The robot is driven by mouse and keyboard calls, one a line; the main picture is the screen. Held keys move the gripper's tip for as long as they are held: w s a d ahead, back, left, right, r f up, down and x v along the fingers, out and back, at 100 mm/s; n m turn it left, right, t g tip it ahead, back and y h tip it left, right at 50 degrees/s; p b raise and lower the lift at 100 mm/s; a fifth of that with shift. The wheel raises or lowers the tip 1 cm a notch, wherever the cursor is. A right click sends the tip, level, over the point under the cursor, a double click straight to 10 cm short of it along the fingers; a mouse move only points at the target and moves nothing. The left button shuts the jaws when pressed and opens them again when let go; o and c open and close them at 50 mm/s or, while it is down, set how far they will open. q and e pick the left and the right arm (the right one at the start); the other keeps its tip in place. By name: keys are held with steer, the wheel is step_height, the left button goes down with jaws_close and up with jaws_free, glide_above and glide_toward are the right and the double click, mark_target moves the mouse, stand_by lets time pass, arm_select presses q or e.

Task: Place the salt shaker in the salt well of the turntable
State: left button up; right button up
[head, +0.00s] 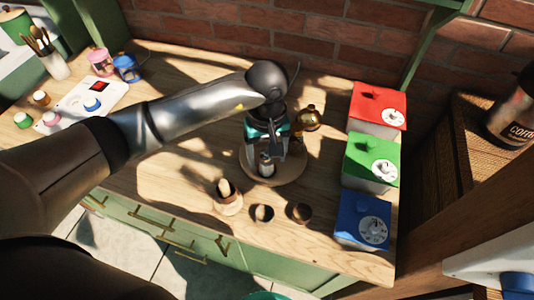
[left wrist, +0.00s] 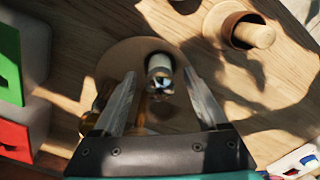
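The turntable (head: 291,175), a round wooden disc, sits on the wooden counter; it also shows in the left wrist view (left wrist: 112,60). A small pale shaker with a shiny metal top, seemingly the salt shaker (head: 266,169), stands upright on it; the left wrist view shows it from above (left wrist: 159,68). My left gripper (head: 268,153) is over the turntable, pointing down. In the left wrist view its fingers (left wrist: 160,82) are apart, one on each side of the shaker, with gaps visible. Whether the shaker's base sits in a well is hidden. My right gripper is not in view.
A golden pot (head: 308,119) stands beside the gripper at the turntable's back right. Red (head: 378,98), green (head: 366,152) and blue (head: 357,211) boxes line the right side. A wooden holder (head: 229,204) and small dark cups (head: 263,213) stand in front.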

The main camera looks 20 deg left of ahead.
arm_select(q)
steer(key=shift+r, duration=0.1)
steer(key=shift+r, duration=0.25)
step_height(320, 180, up, 12)
steer(key=shift+f, duration=0.2)
steer(key=shift+c, duration=0.2)
stand_by(1.0)
